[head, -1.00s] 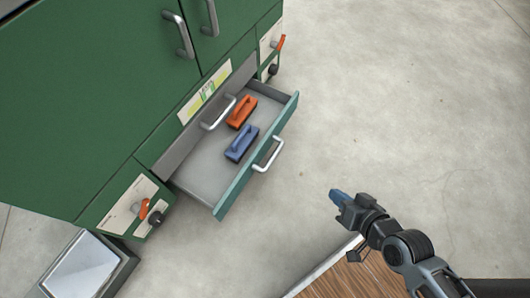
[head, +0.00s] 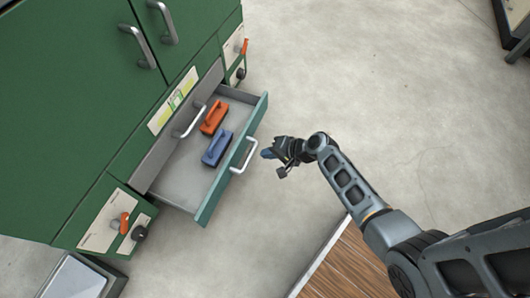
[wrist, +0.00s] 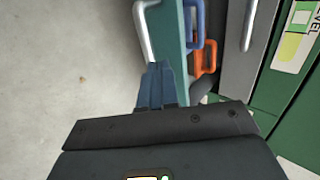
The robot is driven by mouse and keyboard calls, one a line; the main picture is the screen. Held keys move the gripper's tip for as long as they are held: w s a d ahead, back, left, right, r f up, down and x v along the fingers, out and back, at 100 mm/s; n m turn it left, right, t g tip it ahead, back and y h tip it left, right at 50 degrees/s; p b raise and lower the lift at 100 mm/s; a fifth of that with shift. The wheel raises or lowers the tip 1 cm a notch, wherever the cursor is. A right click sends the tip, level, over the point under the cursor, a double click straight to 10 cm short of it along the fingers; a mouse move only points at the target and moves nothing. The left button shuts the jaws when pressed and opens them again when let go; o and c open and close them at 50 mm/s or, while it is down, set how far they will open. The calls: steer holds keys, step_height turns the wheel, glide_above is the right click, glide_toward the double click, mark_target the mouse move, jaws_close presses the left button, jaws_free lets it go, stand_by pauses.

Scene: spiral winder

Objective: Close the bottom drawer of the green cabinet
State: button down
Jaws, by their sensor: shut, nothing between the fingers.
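The green cabinet (head: 70,110) stands at the left of the head view. Its bottom drawer (head: 234,160) is pulled out, with a teal front and a silver handle (head: 245,157). An orange block with a handle (head: 214,117) and a blue one (head: 217,149) lie inside the drawer. My gripper (head: 267,153) is shut and empty, just outside the drawer front, to the right of the handle. In the wrist view the blue fingertips (wrist: 159,82) appear close to the drawer's handle (wrist: 146,30); whether they touch it I cannot tell.
A wooden-topped surface (head: 345,265) is at the bottom, below my arm. A grey metal box (head: 75,278) sits at the lower left by the cabinet. Orange and black knobs stick out beside the drawer.

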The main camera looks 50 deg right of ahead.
mark_target(236, 152)
steer(key=b+x, duration=0.1)
steer(key=x, duration=0.2)
steer(key=r+b+x, duration=0.1)
steer(key=x, duration=0.2)
steer(key=w+b+x, duration=0.1)
steer(key=x, duration=0.2)
steer(key=shift+w+a+b, duration=0.2)
steer(key=shift+w+b, duration=0.1)
steer(key=shift+w, duration=0.05)
steer(key=shift+w+a, duration=0.2)
steer(key=shift+w, duration=0.3)
